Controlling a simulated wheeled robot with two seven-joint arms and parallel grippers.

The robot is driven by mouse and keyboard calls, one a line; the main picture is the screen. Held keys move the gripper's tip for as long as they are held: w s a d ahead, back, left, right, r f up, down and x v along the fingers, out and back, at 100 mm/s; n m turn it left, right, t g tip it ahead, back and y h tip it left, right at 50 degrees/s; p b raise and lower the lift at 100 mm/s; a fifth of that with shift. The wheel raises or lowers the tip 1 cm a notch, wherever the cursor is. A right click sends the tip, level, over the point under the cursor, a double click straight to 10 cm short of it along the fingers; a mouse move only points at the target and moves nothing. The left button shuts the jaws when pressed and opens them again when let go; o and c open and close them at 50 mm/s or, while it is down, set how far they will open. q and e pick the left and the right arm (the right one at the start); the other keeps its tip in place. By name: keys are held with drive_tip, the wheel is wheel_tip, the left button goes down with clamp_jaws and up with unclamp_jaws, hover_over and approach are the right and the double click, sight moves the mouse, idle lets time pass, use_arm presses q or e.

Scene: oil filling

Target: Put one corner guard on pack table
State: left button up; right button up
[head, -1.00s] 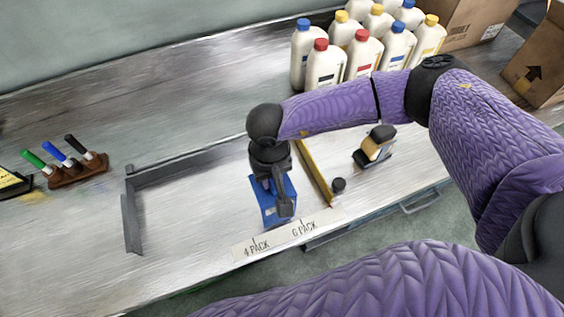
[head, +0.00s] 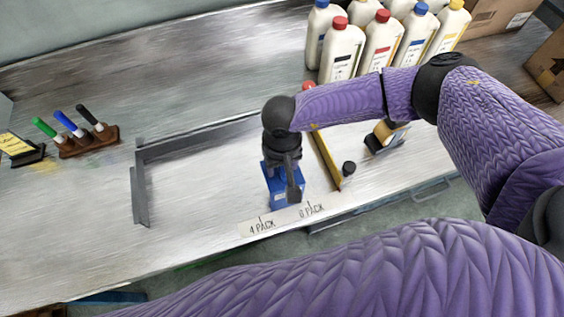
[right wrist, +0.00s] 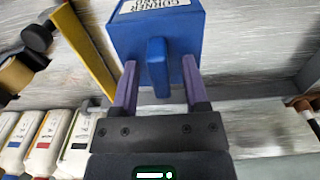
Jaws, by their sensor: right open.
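A blue box (head: 284,191) stands on the pack table (head: 200,243) near its front edge. In the right wrist view the blue box (right wrist: 150,32) has a white label, upside down, with "CORNER" on it. A rounded blue tab (right wrist: 158,66) sticks out from the box toward me; I cannot tell whether it is a separate corner guard. My right gripper (right wrist: 160,72) is open, its two purple fingers on either side of the tab with gaps visible. In the head view my right gripper (head: 292,188) partly covers the box. My left gripper is out of view.
A grey angled frame (head: 140,190) lies left of the box, a yellow strip (head: 325,155) to its right. A white label strip (head: 285,217) marks the front edge. Several bottles (head: 383,50) stand at back right, markers in a brown holder (head: 90,143) at left. The middle is clear.

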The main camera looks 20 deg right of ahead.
wheel_tip(320, 180, up, 12)
drive_tip(key=p, duration=0.1)
drive_tip(key=shift+r, duration=0.1)
